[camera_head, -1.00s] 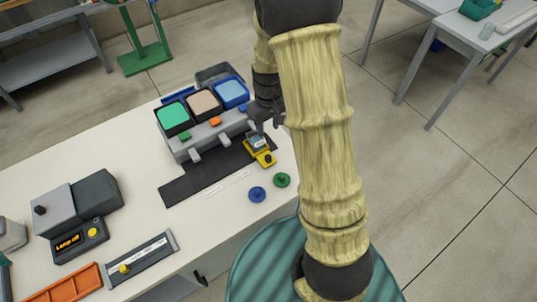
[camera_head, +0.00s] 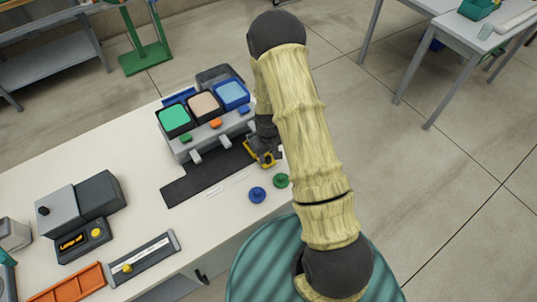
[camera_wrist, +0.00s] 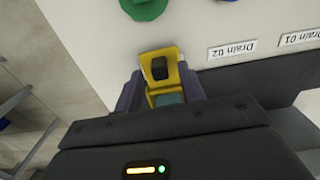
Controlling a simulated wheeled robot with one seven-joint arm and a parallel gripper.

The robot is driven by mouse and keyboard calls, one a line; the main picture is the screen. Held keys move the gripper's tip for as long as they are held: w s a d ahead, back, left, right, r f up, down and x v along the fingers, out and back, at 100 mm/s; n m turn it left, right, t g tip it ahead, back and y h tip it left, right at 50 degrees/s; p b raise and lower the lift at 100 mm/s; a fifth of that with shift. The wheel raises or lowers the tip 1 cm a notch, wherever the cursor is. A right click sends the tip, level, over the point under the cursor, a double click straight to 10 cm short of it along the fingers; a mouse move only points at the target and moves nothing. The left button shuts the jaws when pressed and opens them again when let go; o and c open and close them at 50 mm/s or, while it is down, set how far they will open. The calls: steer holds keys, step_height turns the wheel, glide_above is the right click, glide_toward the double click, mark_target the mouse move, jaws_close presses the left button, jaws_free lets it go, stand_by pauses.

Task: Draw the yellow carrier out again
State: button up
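The yellow carrier (camera_head: 249,147) sits on the dark strip in front of the coloured-lid unit, at its right end. The palm hides the carrier's rear.
The unit has green (camera_head: 173,117), beige (camera_head: 204,106) and blue (camera_head: 231,93) lids. A blue knob (camera_head: 257,195) and a green knob (camera_head: 281,181) lie in front of the carrier. Drain labels (camera_wrist: 232,50) lie beside it.

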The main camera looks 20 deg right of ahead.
steer(key=shift+f, duration=0.6)
jaws_close()
steer(key=shift+w+a, duration=0.1)
steer(key=shift+a, duration=0.05)
